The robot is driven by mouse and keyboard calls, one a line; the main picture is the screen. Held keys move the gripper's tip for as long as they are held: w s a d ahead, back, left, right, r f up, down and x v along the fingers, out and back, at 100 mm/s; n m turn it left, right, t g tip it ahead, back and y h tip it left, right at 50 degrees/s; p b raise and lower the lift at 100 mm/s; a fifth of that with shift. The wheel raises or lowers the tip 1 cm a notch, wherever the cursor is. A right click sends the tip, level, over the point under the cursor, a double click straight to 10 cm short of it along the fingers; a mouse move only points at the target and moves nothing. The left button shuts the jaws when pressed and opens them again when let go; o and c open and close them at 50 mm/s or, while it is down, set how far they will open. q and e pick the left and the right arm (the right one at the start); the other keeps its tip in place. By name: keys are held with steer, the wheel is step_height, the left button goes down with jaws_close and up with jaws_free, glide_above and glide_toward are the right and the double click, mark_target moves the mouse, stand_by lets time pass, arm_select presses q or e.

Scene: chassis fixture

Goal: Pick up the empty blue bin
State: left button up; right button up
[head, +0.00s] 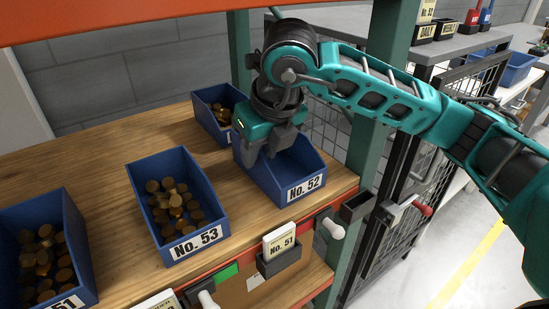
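The empty blue bin (265,180), labelled No. 52, stands at the right end of the wooden shelf; the part of its inside that shows is bare. My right gripper (263,150) points down over the back left part of this bin. Its two grey fingers look apart, one by the left wall and one over the inside. I cannot tell whether they touch the bin. The gripper hides the bin's back left part. My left gripper is not in view.
A blue bin No. 53 (204,192) with brown pieces stands to the left, another filled bin (80,250) farther left, and one (203,112) behind. A green post (362,150) rises at the right. A card holder (280,262) hangs on the front edge.

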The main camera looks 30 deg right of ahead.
mark_target(247, 172)
steer(key=shift+w+a, duration=0.1)
steer(key=shift+w, duration=0.7)
steer(key=x, duration=0.5)
steer(key=shift+c, duration=0.4)
jaws_close()
